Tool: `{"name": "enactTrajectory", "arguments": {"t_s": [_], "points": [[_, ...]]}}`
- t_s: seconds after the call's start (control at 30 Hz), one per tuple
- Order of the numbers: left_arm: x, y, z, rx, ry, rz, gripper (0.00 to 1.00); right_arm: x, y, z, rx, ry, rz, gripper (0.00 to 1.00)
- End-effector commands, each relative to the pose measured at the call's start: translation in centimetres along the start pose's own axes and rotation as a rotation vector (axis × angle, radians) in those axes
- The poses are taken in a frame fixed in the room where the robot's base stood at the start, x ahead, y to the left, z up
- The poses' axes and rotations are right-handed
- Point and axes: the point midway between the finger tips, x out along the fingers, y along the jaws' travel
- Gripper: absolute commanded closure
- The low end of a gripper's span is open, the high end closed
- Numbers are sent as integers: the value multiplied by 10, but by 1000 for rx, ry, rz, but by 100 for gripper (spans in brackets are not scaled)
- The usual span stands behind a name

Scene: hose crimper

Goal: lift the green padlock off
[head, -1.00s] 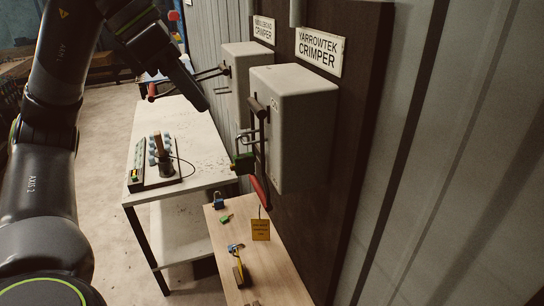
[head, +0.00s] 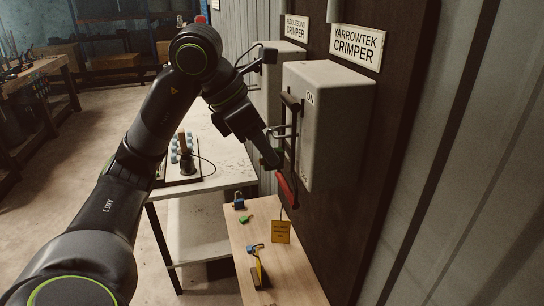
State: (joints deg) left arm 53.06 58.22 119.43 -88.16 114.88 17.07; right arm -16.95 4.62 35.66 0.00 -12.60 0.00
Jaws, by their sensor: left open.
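My left gripper (head: 273,157) reaches in from the left, in front of the lever side of the near grey box (head: 335,115) under the Yarrowtek crimper sign (head: 357,47). Its fingers are open, pointing down and right, close to the metal hasp (head: 284,131). The green padlock, seen earlier hanging at this hasp, is hidden behind the gripper, so I cannot tell whether they touch. The box's dark lever (head: 291,135) stands upright and ends in a red grip (head: 286,188). My right gripper is out of view.
A yellow tag (head: 281,232) hangs below the red grip. The wooden bench (head: 291,280) below holds a blue padlock (head: 239,200), a small green item (head: 246,219) and a yellow-handled tool (head: 259,268). A second grey box (head: 277,84) is behind. A white table (head: 223,163) stands left.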

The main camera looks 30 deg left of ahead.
Motion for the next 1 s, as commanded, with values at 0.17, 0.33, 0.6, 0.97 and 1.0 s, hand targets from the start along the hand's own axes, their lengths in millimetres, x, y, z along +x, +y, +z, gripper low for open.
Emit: {"name": "enactTrajectory", "arguments": {"t_s": [0.17, 0.33, 0.6, 0.97, 1.0], "points": [[19, 0, 1, 1, 2, -3, 58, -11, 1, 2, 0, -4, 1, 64], [26, 1, 0, 0, 0, 0, 58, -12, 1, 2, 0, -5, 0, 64], [26, 1, 0, 0, 0, 1, 74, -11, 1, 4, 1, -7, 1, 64], [25, 1, 0, 0, -1, 1, 100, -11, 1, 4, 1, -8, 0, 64], [25, 1, 0, 0, -1, 1, 100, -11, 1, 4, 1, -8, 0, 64]]}}
